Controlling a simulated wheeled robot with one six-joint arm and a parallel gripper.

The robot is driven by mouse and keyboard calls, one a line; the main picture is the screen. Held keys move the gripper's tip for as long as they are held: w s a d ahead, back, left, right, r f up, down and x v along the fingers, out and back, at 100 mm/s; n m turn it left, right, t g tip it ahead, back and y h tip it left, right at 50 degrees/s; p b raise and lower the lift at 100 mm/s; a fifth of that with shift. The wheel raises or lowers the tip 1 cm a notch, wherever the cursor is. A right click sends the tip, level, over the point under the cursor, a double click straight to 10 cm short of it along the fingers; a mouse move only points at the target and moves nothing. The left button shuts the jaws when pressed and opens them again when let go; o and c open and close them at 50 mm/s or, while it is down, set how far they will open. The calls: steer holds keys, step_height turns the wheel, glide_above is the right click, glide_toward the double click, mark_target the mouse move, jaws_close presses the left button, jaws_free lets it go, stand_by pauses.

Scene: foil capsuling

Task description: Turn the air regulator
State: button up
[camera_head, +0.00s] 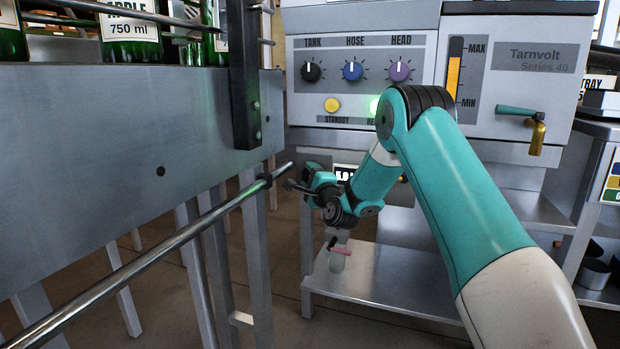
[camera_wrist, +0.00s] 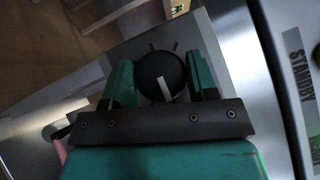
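A round black knob (camera_wrist: 157,68) with a white pointer line, which I take for the air regulator, shows in the wrist view, with short tick marks around its far side. Its pointer is toward the bottom of that view. The two teal fingers of my gripper (camera_wrist: 161,60) stand on either side of the knob, very close to its edges. I cannot tell whether they press on it. In the head view my gripper (camera_head: 305,182) is at the machine's lower left front, below the control panel. The knob is not visible there.
The machine's panel (camera_head: 424,42) has tank, hose and head knobs, a yellow standby button (camera_head: 332,105) and a lit green light. A steel rail (camera_head: 150,255) runs close to my gripper on the left. A low shelf (camera_head: 385,278) lies below my arm.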

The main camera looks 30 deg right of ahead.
steer(key=shift+r+p, duration=0.1)
steer(key=shift+p, duration=0.25)
steer(key=shift+n+g+p, duration=3)
steer(key=shift+g+p, duration=0.1)
steer(key=shift+p, duration=4.45)
steer(key=o, duration=0.9)
steer(key=shift+s, duration=0.1)
